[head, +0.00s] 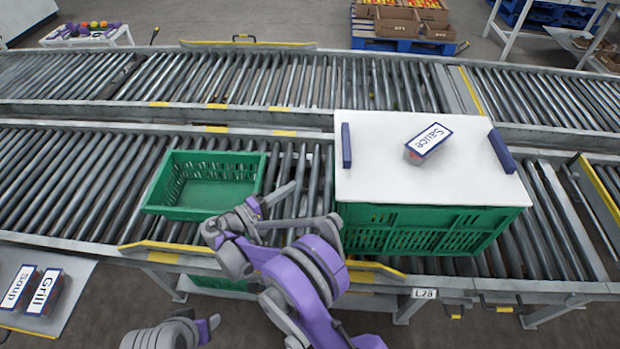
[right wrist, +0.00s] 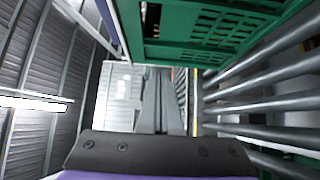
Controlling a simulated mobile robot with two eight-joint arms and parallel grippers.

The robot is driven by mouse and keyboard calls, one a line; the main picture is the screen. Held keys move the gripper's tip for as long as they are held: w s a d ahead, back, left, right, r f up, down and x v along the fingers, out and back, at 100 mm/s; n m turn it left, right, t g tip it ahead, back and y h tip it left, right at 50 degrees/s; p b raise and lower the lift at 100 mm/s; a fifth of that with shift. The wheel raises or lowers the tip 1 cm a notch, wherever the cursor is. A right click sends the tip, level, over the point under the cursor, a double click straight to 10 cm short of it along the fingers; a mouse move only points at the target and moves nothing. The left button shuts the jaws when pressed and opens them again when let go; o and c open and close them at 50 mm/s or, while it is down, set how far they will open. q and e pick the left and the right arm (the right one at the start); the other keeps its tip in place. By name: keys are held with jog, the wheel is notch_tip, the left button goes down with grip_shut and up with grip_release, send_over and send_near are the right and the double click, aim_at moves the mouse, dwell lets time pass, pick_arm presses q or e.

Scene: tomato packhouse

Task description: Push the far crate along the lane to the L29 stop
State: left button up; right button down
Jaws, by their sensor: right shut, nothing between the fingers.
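A large green crate (head: 405,240) stands on the near roller lane, right of centre, with a white lid board (head: 375,185) on top. A smaller, empty green crate (head: 172,210) sits on the same lane to its left. I cannot tell which one the task calls far. My right gripper (head: 288,190) is shut and empty, above the rollers in the gap between the two crates. In the right wrist view its closed fingers (right wrist: 157,80) point ahead, with green crate wall above right. My left gripper (head: 208,327) shows only partly at the bottom edge.
A "Sauce" box (head: 427,142) lies on the lid board between two blue handles. A lane label (head: 424,293), seemingly L28, is on the near rail; no L29 label is readable. Yellow guide bars (head: 150,248) line the near edge. Rollers right of the large crate are clear.

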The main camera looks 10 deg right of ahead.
jog(key=s+d+x, duration=0.1)
jog(key=s+x, duration=0.1)
jog(key=x, duration=0.9)
jog(key=shift+d, duration=0.55)
jog(key=shift+s, duration=0.15)
